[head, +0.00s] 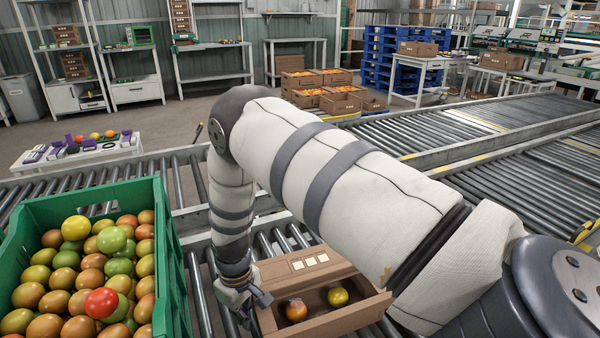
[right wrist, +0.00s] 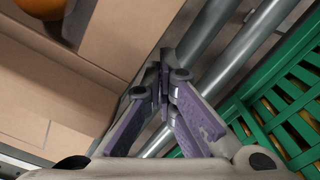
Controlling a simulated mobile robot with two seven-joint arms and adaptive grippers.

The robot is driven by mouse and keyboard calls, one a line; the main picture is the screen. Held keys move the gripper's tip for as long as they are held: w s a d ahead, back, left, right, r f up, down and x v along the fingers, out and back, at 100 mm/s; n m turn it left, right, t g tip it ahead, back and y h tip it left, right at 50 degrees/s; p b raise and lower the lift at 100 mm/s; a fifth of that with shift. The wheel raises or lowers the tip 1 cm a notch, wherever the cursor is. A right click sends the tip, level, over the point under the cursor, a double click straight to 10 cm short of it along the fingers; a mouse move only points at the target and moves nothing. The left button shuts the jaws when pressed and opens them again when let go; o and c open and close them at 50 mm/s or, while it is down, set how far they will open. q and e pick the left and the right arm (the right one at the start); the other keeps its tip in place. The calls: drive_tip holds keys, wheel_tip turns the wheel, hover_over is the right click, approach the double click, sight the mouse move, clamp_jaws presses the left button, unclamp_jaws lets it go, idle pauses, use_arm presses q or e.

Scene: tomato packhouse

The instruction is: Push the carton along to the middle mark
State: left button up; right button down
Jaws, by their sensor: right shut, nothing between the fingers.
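The carton (head: 345,319) is an open brown cardboard box on the roller conveyor, with an orange-red tomato (head: 296,310) and a yellow-green tomato (head: 338,296) inside. Three pale labels show on its far flap. My right gripper (head: 252,298) is shut and empty, pointing down at the carton's left side; whether it touches is unclear. In the right wrist view the closed fingers (right wrist: 165,78) are beside the carton wall (right wrist: 125,35). My right arm hides part of the carton's right side. I cannot make out the middle mark. My left gripper is out of view.
A green crate (head: 174,265) full of tomatoes stands left of the gripper; its slatted side shows in the right wrist view (right wrist: 235,108). Bare rollers (head: 204,290) lie between crate and carton. More roller conveyor (head: 535,190) extends right, beyond my arm.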

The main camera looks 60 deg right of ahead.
sight(296, 288)
drive_tip(key=shift+s+d, duration=0.2)
drive_tip(key=shift+d, duration=0.05)
drive_tip(key=s+d, duration=0.1)
drive_tip(key=d, duration=0.1)
drive_tip(key=s+d, duration=0.1)
drive_tip(key=s+d+p, duration=0.1)
drive_tip(key=d, duration=0.1)
drive_tip(key=shift+s+d, duration=0.15)
drive_tip(key=shift+d, duration=0.15)
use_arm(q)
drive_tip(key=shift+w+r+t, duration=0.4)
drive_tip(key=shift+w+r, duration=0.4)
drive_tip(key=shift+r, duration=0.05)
use_arm(e)
drive_tip(key=shift+s+d, duration=0.45)
drive_tip(key=shift+d, duration=0.35)
drive_tip(key=shift+s+d, duration=0.5)
drive_tip(key=shift+d, duration=0.25)
drive_tip(key=shift+s+d, duration=0.45)
drive_tip(key=shift+d, duration=0.35)
